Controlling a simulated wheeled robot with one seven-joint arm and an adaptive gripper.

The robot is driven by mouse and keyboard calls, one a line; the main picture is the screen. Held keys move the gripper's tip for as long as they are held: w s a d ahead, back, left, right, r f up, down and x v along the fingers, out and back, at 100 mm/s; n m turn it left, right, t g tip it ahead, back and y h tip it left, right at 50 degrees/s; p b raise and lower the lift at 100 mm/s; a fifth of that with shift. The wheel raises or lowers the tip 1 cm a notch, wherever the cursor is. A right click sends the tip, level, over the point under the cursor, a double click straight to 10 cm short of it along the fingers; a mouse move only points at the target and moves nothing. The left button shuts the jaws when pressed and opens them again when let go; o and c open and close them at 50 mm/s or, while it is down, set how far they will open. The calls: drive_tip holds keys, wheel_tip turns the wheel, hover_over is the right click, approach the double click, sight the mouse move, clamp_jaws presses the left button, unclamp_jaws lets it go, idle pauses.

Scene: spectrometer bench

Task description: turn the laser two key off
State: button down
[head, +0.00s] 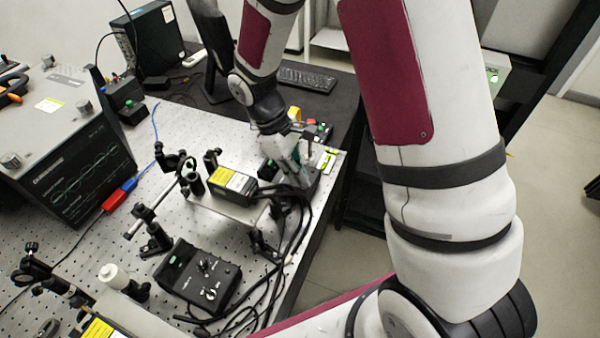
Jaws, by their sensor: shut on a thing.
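My gripper (299,165) points down at the right edge of the perforated bench, onto a small black control box (313,184). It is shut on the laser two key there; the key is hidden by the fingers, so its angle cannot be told. A black laser head with a yellow label (235,182) sits on a raised plate to the left of my gripper.
Another black control box (199,278) with knobs and a green light stands at the front. Black cables (290,235) run beside my gripper. Optics posts (158,240) and an oscilloscope-like instrument (70,150) stand left. A keyboard (307,79) lies behind.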

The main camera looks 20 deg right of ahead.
drive_tip(key=shift+w+r, duration=0.1)
drive_tip(key=shift+w, duration=0.05)
drive_tip(key=c, duration=1.8)
unclamp_jaws()
drive_tip(key=v, duration=1.2)
